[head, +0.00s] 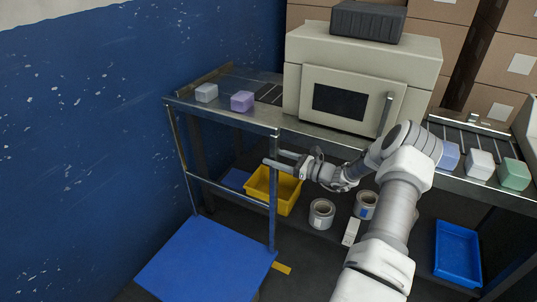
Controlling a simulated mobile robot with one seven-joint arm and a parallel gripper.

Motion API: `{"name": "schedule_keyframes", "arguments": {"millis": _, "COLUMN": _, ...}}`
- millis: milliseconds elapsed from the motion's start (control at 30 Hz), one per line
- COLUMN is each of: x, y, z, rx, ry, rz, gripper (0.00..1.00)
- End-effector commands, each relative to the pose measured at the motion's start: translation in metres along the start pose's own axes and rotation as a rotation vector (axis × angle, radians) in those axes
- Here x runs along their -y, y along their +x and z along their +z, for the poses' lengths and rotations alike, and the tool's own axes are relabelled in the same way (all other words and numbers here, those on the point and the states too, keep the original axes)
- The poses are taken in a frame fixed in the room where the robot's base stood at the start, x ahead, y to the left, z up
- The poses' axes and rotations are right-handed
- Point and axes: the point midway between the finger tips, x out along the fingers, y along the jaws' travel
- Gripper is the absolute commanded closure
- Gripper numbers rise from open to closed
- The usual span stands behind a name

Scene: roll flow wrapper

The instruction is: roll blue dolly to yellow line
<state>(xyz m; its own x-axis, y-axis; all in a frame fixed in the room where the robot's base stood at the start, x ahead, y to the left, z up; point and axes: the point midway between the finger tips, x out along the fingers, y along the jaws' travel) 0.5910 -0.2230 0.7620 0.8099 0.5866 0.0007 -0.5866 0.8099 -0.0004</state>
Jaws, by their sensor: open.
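The blue dolly (205,262) is a flat blue platform on the floor at lower left. A grey metal handle frame (273,220) with two posts and crossbars appears to rise from its far edge. A short yellow line (282,268) shows on the dark floor just right of the platform's right corner; part of it may be hidden under the dolly. My gripper (275,160) is open at the frame's right post. One finger passes in front of the post and the other seems to be behind it; contact cannot be told. The dolly's wheels are hidden.
A blue wall (110,130) runs close on the left. A conveyor with a beige wrapper machine (355,75) stands behind the frame. A yellow bin (285,192), film rolls (321,213) and a blue tray (458,254) sit below it.

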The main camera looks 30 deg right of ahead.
Motion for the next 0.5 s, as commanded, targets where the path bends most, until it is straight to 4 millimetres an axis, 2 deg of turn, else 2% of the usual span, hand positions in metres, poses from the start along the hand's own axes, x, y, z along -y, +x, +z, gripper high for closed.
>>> {"name": "schedule_keyframes", "arguments": {"millis": 33, "x": 0.002, "y": -0.014, "z": 0.002, "rx": -0.003, "ry": 0.0, "rz": -0.005, "gripper": 0.35}}
{"name": "schedule_keyframes", "arguments": {"millis": 300, "x": 0.002, "y": -0.081, "z": 0.002, "rx": -0.002, "ry": 0.0, "rz": -0.006, "gripper": 0.35}}
{"name": "schedule_keyframes", "arguments": {"millis": 500, "x": 0.002, "y": -0.121, "z": 0.002, "rx": -0.001, "ry": -0.001, "rz": -0.005, "gripper": 0.35}}
